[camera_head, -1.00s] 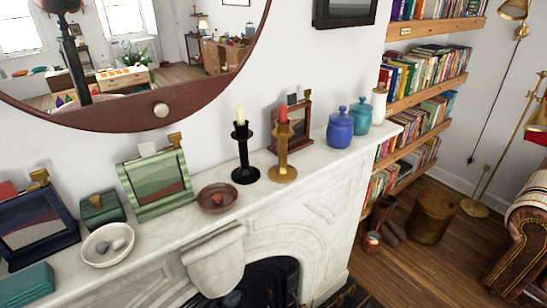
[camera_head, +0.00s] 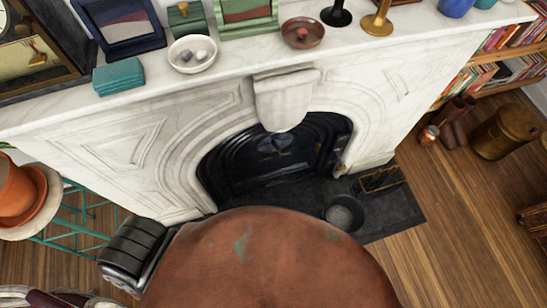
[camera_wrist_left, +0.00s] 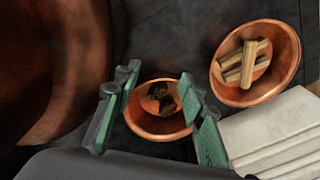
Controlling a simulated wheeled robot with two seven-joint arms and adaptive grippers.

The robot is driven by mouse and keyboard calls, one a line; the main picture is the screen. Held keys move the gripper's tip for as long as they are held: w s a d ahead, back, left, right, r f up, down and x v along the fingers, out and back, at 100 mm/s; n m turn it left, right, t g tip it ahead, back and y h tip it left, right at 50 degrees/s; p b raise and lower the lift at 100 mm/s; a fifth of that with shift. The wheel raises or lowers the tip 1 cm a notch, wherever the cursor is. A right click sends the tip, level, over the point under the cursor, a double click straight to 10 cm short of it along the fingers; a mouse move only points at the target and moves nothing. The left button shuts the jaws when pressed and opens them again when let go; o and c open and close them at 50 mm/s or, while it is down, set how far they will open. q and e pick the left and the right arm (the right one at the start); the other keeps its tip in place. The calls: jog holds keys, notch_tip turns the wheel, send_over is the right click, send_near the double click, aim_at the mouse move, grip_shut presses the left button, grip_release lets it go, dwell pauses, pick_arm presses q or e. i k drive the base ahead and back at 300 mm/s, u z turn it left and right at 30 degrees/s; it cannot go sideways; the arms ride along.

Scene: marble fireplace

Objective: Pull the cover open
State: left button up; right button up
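The cover (camera_head: 255,165) is a black arched panel in the opening of the white marble fireplace. A small knob or ornament shows near its middle; I cannot tell exactly how far the panel stands open. In the left wrist view my left gripper (camera_wrist_left: 159,76) is open, with its two teal-padded fingers apart and nothing held between them. A copper bowl (camera_wrist_left: 150,126) with dark lumps shows beyond and between the fingers. The cover cannot be made out in that view. Neither gripper can be made out in the head view.
A large reddish-brown rounded object (camera_head: 265,262) fills the front of the hearth, beside a black ribbed object (camera_head: 138,250). A dark bucket (camera_head: 345,213) stands at right. In the wrist view, a copper bowl with sticks (camera_wrist_left: 270,88) lies right.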

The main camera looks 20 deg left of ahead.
aim_at(243, 162)
jog(key=z, duration=0.1)
jog(key=k, duration=0.4)
jog(key=u, duration=1.25)
